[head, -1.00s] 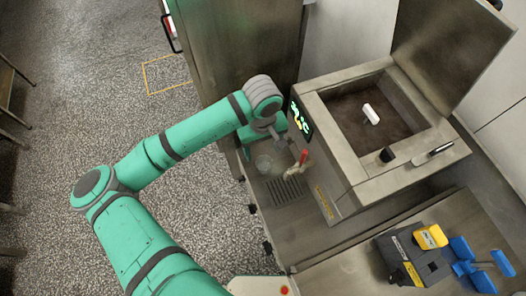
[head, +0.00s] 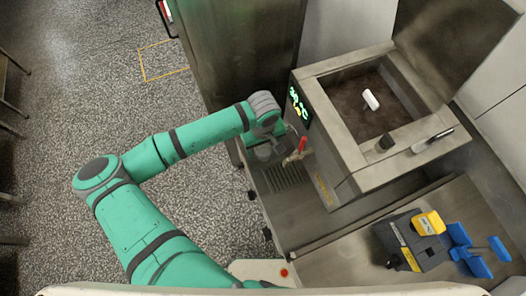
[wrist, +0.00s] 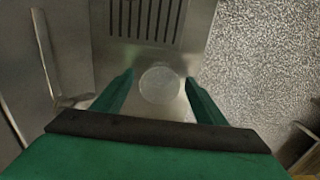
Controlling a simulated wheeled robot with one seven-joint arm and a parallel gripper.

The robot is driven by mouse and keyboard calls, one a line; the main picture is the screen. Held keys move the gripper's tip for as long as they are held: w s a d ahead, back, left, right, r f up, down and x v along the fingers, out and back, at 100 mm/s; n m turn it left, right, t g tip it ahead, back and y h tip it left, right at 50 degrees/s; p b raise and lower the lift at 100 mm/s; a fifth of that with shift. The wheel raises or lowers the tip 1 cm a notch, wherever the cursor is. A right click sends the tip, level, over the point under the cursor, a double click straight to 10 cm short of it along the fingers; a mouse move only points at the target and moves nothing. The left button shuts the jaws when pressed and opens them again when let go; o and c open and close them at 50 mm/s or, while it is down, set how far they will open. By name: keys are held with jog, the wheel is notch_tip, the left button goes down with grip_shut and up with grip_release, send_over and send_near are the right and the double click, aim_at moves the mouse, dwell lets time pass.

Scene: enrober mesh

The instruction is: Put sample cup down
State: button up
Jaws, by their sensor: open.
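The sample cup is a clear, round cup (wrist: 160,85) standing on the steel surface, just beside a slotted drain grate (wrist: 146,20). In the head view the cup (head: 263,153) shows only partly beneath the end of my arm. My gripper (wrist: 159,77) is open, with one green finger to the left of the cup and one to the right. Small gaps seem to show between fingers and cup. I cannot tell what the cup holds.
The steel tank (head: 345,165) with its raised lid stands close to the right of my gripper. A red-handled tap (head: 298,150) juts out near the cup. A black device with a yellow block (head: 428,223) and blue parts (head: 470,255) lie on the lower right bench.

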jog(key=shift+f, duration=0.4)
jog(key=shift+c, duration=0.3)
jog(key=c, duration=1.1)
jog(key=shift+r, duration=0.1)
jog(key=shift+c, duration=0.2)
jog(key=shift+r, duration=0.45)
notch_tip(320, 180, up, 2)
jog(key=s+a+r, duration=0.9)
jog(key=s+r, duration=0.1)
jog(key=shift+a, duration=0.3)
